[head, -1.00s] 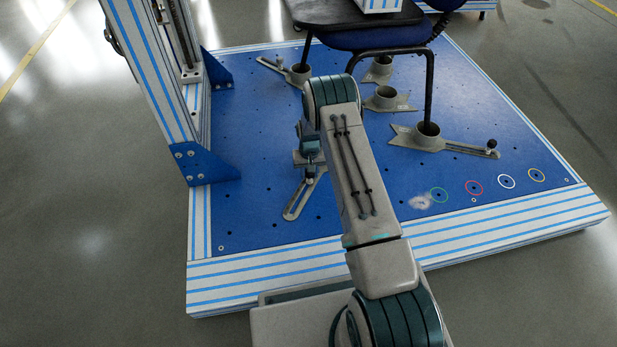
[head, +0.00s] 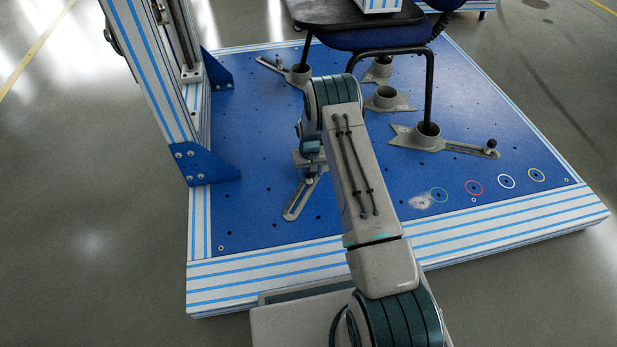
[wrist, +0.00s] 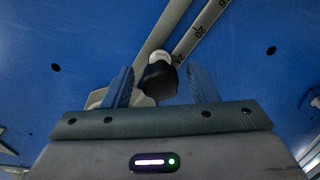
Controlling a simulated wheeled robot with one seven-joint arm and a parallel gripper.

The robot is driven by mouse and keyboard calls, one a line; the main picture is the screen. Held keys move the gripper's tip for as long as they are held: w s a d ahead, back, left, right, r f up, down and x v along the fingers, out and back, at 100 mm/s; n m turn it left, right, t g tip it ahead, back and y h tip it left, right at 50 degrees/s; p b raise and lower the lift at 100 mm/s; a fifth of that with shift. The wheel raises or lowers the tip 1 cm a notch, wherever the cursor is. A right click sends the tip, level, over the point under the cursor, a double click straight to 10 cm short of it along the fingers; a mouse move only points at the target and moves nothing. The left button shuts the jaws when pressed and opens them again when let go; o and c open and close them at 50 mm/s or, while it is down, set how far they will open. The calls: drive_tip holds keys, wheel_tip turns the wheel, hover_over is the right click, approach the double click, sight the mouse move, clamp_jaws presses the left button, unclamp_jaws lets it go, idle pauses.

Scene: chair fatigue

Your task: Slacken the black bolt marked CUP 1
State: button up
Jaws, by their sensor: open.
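A black-headed bolt (wrist: 160,80) sits in the slot of a grey slotted arm (wrist: 205,28) that carries a number scale. In the wrist view the bolt head lies between the two blue fingers of my gripper (wrist: 161,72). The fingers are apart, with a gap on each side of the head. In the head view my gripper (head: 312,165) is low over the same slotted arm (head: 297,203), partly behind my own arm. The bolt is hidden there, and I cannot read a CUP 1 mark.
A blue base plate (head: 255,150) with holes carries several grey cups, one with a slotted arm and black bolt (head: 491,145) at the right. A chair (head: 390,40) stands with a leg in a cup. A striped upright (head: 150,75) rises at the left. Coloured rings lie front right.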

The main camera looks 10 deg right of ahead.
drive_tip(key=shift+m, duration=1)
drive_tip(key=m, duration=0.4)
drive_tip(key=shift+m, duration=2)
drive_tip(key=m, duration=0.4)
